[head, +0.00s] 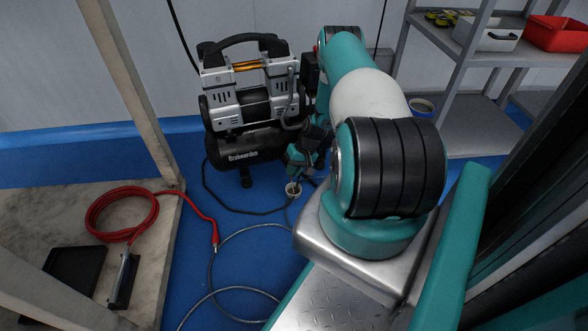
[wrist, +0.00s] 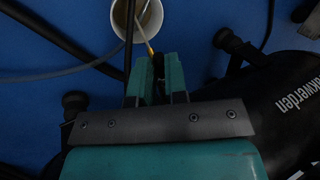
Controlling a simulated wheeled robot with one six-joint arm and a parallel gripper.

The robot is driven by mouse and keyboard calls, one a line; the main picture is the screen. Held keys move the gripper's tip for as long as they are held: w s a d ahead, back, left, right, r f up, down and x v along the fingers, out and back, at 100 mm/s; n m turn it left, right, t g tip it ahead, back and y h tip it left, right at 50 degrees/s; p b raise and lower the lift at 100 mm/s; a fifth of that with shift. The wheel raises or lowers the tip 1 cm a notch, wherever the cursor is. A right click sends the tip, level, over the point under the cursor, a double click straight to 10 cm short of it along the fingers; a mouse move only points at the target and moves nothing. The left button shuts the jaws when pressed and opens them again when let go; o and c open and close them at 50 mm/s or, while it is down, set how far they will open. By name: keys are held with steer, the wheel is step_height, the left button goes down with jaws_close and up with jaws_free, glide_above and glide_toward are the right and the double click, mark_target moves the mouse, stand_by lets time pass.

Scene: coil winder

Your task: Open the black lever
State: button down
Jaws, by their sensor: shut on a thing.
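My gripper (wrist: 158,74) is in the wrist view, its two teal fingers close together on a small dark piece, the black lever (wrist: 158,63). Only a bit of the lever shows between the fingertips; its angle is hard to tell. In the head view my gripper (head: 299,165) is low at the right front of the black and silver air compressor (head: 238,146), partly covered by my arm. The lever cannot be made out there. The compressor's black tank (wrist: 275,115) also shows at the right of the wrist view.
Dark cables and a grey hose (head: 225,240) lie nearby. A red hose (head: 100,235) lies at left; grey shelves (head: 455,110) stand at right.

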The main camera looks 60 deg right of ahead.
steer(key=c, duration=1.1)
jaws_free()
steer(key=shift+c, duration=0.2)
steer(key=p+v, duration=0.8)
steer(key=v, duration=0.9)
steer(key=shift+r, duration=0.25)
